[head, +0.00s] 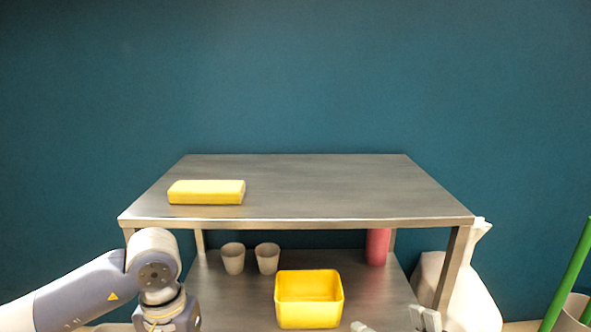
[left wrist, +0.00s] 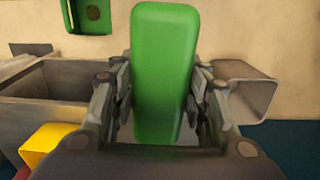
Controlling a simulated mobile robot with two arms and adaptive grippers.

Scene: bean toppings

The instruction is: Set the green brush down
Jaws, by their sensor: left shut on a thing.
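The green brush (left wrist: 165,70) shows in the left wrist view as a long, rounded green block. My left gripper (left wrist: 163,95) has a finger on each side of it and is shut on it. In the head view my left arm bends down at the lower left, and its gripper and the brush are out of frame. Two pale fingertips, apparently of my right gripper (head: 393,322), stand apart at the bottom edge with nothing visible between them; the rest is cut off.
A metal table (head: 320,190) carries a yellow block (head: 206,192); its right part is clear. The lower shelf (head: 215,295) holds two grey cups (head: 233,258), a yellow bin (head: 309,312) and a pink cylinder (head: 377,247). A white sack (head: 470,295) and a green pole (head: 568,272) stand right.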

